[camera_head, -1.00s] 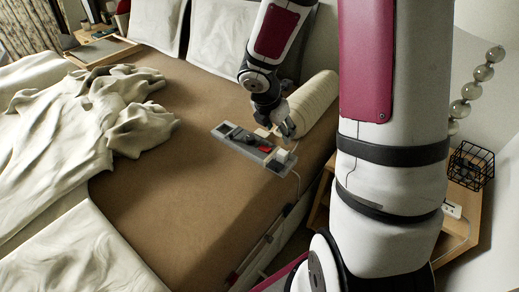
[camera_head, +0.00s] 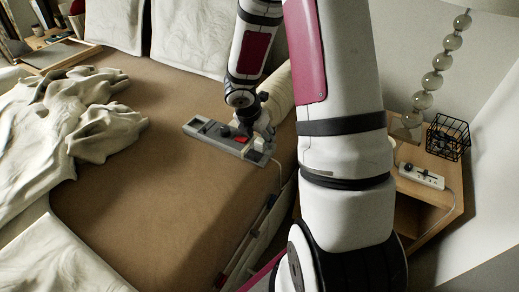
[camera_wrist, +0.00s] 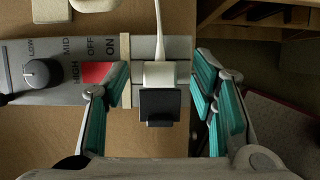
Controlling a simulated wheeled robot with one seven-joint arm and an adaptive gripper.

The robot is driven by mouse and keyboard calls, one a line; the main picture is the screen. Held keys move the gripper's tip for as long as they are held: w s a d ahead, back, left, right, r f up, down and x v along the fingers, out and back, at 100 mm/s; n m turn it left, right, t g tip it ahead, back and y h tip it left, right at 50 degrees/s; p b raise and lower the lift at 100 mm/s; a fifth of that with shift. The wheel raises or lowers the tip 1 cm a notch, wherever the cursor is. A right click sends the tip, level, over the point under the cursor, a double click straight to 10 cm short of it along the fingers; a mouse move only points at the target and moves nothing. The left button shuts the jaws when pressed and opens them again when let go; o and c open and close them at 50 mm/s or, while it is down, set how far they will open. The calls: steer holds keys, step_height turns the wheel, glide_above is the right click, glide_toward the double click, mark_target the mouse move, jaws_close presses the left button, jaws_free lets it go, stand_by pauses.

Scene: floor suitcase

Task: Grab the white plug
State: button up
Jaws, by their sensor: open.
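The white plug (camera_wrist: 160,75) sits at the right end of a grey control panel, with a white cord running up from it and a dark block on its near side. In the head view the plug (camera_head: 261,144) is small, at the panel's right end. My gripper (camera_wrist: 161,82) is open, its teal-padded fingers spread left and right of the plug with gaps on both sides. In the head view my gripper (camera_head: 264,130) is just above and behind the plug. Its fingertips are hard to make out there.
The panel (camera_wrist: 45,95) has a black knob and a red switch left of the plug. It lies on the brown bed (camera_head: 150,200) near its edge. A cream bolster (camera_head: 279,92) lies behind. A nightstand (camera_head: 440,200) at right holds a power strip (camera_head: 421,176) and wire basket (camera_head: 448,137).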

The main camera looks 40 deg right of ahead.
steer(key=x, duration=0.2)
steer(key=shift+d+f+b, duration=0.1)
steer(key=shift+f+b, duration=0.2)
steer(key=shift+b, duration=0.1)
jaws_close()
steer(key=shift+r, duration=0.15)
